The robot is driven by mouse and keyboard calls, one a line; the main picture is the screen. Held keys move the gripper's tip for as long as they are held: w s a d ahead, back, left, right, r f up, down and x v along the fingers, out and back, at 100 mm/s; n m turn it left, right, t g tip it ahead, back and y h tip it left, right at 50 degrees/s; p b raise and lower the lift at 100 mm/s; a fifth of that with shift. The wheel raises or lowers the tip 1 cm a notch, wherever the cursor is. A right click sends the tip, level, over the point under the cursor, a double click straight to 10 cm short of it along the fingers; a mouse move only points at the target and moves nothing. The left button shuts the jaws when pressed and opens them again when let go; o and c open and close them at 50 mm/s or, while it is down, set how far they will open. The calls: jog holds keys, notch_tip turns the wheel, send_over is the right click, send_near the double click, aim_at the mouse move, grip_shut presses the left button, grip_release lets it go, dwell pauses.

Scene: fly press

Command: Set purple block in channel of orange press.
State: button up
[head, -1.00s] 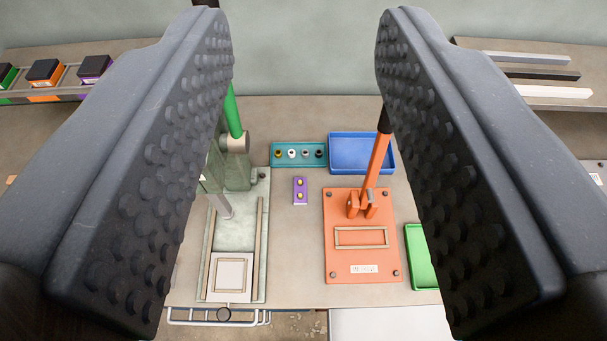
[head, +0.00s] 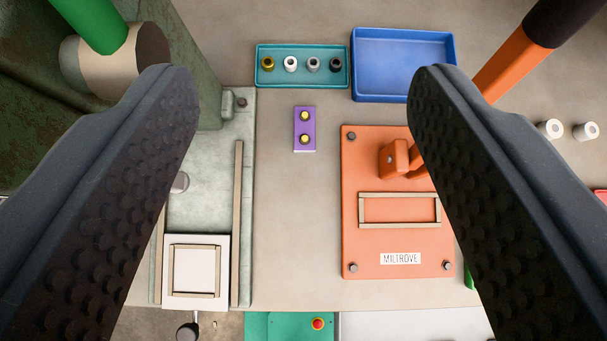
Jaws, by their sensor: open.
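The purple block (head: 304,141) lies on the bench between the green press and the orange press, with two yellow-topped studs on it. The orange press (head: 391,259) has a flat base with bolts, a "MILTROVE" label, a lever and a rectangular frame forming the channel (head: 400,210). The channel looks empty. My gripper (head: 309,90) is open and empty. Its two fingers spread wide above the bench, with the purple block below and between them. The right finger hides part of the orange press's lever and base.
A teal tray (head: 262,76) with several round pieces and an empty blue tray (head: 403,63) stand behind the block. The green press base (head: 205,200) with a white plate (head: 221,270) is at left. Two white rings (head: 550,129) lie at right. Bench around the block is clear.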

jog(key=w+f+g, duration=0.3)
jog(key=f+g, duration=0.1)
jog(key=f, duration=1.9)
send_near(304, 130)
jog(key=x, duration=0.3)
jog(key=shift+w+b, duration=0.25)
jog(key=shift+b, duration=0.15)
jog(key=shift+s+x, duration=0.15)
jog(key=shift+x, duration=1.2)
jog(key=shift+s+x, duration=0.15)
jog(key=shift+x, duration=1.2)
jog(key=shift+f, duration=0.15)
jog(key=c, duration=1.2)
